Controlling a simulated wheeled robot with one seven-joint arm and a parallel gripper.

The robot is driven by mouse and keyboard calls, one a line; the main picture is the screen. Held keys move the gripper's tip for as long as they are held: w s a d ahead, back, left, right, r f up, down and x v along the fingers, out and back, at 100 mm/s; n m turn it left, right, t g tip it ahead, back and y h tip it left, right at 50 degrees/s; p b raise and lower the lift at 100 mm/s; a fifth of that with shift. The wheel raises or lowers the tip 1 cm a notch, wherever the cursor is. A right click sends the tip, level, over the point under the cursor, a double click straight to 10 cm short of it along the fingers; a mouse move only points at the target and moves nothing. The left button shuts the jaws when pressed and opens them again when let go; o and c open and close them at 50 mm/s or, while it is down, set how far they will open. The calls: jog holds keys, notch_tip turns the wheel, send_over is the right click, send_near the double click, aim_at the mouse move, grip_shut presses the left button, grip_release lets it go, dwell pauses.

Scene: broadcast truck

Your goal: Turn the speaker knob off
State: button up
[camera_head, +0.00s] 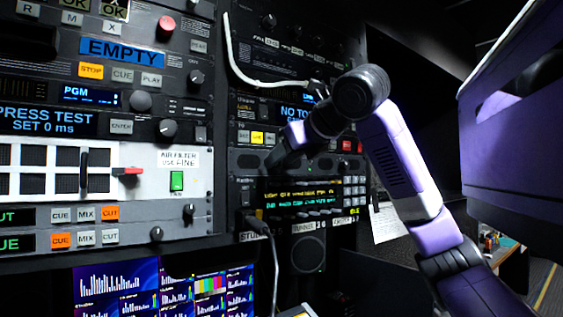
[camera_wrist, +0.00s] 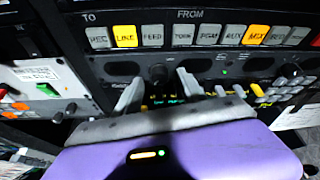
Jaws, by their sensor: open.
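A black round knob (camera_wrist: 158,73) sits on a dark panel strip with oval speaker grilles, below the TO/FROM button row, in the wrist view. My gripper (camera_wrist: 158,88) is open, one grey finger on either side of the knob and slightly below it in the picture. The fingers look apart from the knob, though the exact gap in depth is unclear. A second knob (camera_wrist: 290,70) is on the same strip at the right. In the head view my gripper (camera_head: 279,158) is at the grille strip (camera_head: 325,163), and its fingers and hand hide the knob.
Lit buttons (camera_wrist: 127,36) run above the strip. A yellow-text display (camera_head: 300,194) with a keypad is below it.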

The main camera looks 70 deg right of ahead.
jog(key=b+v, duration=0.1)
jog(key=v, duration=0.5)
jog(key=shift+s+a, duration=0.2)
jog(key=shift+s, duration=0.1)
jog(key=shift+r, duration=0.1)
